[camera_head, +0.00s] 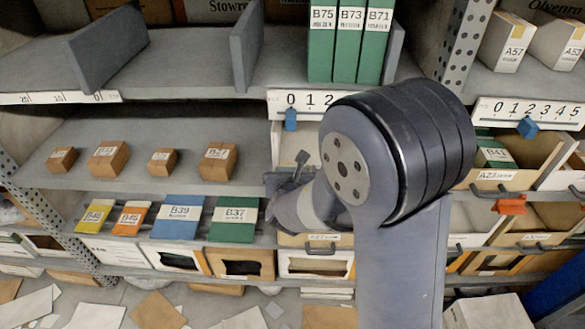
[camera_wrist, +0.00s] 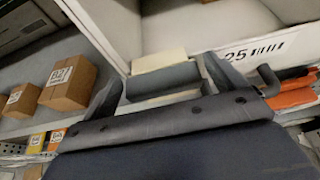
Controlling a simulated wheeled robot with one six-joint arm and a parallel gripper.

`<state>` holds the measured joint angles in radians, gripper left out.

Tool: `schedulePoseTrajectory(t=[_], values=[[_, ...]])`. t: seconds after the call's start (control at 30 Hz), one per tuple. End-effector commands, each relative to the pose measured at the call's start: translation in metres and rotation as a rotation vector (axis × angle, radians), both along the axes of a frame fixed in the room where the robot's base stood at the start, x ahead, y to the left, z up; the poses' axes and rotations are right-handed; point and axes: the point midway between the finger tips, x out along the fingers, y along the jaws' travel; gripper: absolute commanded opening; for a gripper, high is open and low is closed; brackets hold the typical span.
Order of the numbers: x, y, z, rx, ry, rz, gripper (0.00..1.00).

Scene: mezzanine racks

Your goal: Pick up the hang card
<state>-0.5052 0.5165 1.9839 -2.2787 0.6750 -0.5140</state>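No thing in view can be named as the hang card for certain. In the wrist view a flat grey-and-cream piece (camera_wrist: 165,78) lies between the two fingers of my gripper (camera_wrist: 165,85), in front of a white bin. The fingers stand wide apart, one on each side of this piece. I cannot tell whether they touch it. In the head view my gripper (camera_head: 290,185) is at the middle shelf, partly hidden by my arm, close to a cream bin (camera_head: 291,140). The grey-and-cream piece cannot be made out there.
Small brown boxes (camera_head: 108,158) stand on the shelf to the left. Below them lie coloured boxes, including the green B37 (camera_head: 235,218). In the wrist view a dark hook (camera_wrist: 268,77) sticks out by the right finger, near orange pieces (camera_wrist: 292,93). Open bins (camera_head: 505,170) are on the right.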

Motion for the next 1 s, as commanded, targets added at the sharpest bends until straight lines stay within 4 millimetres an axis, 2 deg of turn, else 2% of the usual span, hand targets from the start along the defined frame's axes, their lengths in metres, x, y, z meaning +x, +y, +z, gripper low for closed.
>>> schedulePoseTrajectory(t=[0.03, 0.43, 0.77, 1.0], values=[[0.000, 0.000, 0.000, 0.000, 0.000, 0.000, 0.87], [0.000, 0.000, 0.000, 0.000, 0.000, 0.000, 0.55], [0.000, 0.000, 0.004, 0.001, -0.001, 0.000, 0.55], [0.000, 0.000, 0.027, 0.003, -0.004, -0.001, 0.55]])
